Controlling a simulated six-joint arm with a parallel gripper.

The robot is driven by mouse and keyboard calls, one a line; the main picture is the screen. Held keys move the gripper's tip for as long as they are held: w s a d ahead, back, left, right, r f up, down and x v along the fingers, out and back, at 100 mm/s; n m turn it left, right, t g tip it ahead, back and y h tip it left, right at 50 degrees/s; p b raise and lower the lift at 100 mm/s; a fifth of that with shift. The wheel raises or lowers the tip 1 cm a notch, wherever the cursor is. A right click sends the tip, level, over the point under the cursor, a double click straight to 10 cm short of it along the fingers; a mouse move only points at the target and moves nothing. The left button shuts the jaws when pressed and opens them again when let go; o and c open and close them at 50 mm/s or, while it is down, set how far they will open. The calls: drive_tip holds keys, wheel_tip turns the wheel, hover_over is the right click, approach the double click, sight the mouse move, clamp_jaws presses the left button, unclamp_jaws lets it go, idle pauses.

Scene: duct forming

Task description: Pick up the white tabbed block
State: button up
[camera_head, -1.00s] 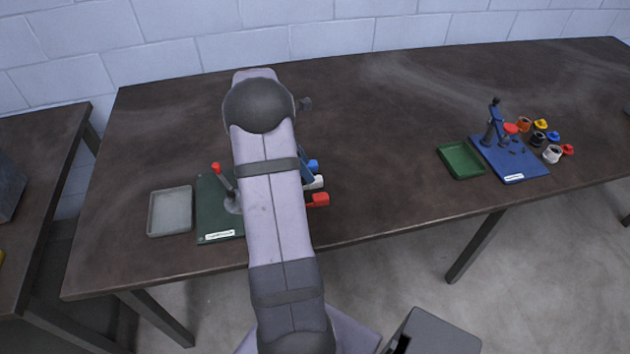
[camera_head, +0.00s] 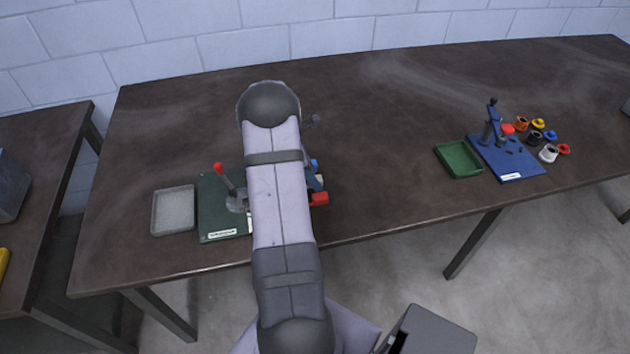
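The white tabbed block (camera_head: 320,180) shows only as a small pale patch just right of my arm, between a blue block (camera_head: 314,165) and a red block (camera_head: 319,198). Most of it is covered. A dark blue-grey part (camera_head: 312,181), which seems to belong to my gripper, shows at the arm's right edge, over or right beside the white block. The fingertips are hidden behind my arm, so I cannot tell whether they are open or touch the block.
A dark green board (camera_head: 209,205) with a red-tipped lever (camera_head: 221,170) lies left of my arm. A grey tray (camera_head: 173,211) is beside it. A green tray (camera_head: 458,160) and a blue board (camera_head: 508,160) with several small parts stand at right. The table's middle is clear.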

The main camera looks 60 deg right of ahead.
clamp_jaws()
drive_tip(key=shift+r, duration=0.15)
